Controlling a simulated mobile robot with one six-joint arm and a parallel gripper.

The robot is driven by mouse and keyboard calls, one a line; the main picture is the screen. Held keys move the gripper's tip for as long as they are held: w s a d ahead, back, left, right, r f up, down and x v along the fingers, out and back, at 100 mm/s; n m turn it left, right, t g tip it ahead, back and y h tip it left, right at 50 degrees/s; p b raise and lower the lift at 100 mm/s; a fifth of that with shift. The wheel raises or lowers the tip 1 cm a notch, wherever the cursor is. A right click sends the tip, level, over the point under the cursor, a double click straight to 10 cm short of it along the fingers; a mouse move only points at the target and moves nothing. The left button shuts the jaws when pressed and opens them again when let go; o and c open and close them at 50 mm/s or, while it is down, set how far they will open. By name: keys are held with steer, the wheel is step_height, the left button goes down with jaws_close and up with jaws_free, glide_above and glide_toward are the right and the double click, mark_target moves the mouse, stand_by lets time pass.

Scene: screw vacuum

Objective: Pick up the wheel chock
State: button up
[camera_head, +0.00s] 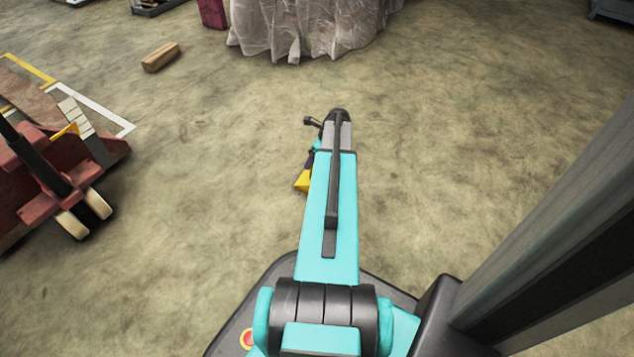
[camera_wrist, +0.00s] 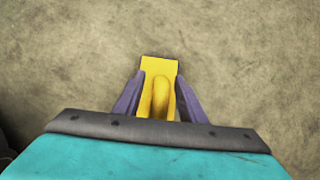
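The wheel chock (camera_wrist: 160,66) is a small yellow wedge with a rounded raised part. In the wrist view it lies between the two purple fingers of my gripper (camera_wrist: 160,86), with its far end sticking out past the fingertips. The fingertips sit flush against both sides of it, so my gripper looks shut on the chock. In the head view a yellow part of the chock (camera_head: 303,181) shows left of my arm, below the purple fingers (camera_head: 310,160). The rest is hidden by the arm. I cannot tell whether the chock touches the floor.
A red pallet jack (camera_head: 60,165) stands on the left, near yellow and white floor markings. A wooden block (camera_head: 161,57) lies on the floor at the upper left. A plastic-wrapped load (camera_head: 300,25) stands at the back. The floor to the right of my arm is clear.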

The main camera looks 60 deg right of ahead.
steer(key=shift+c, duration=0.2)
jaws_close()
steer(key=shift+r, duration=0.1)
stand_by(1.4)
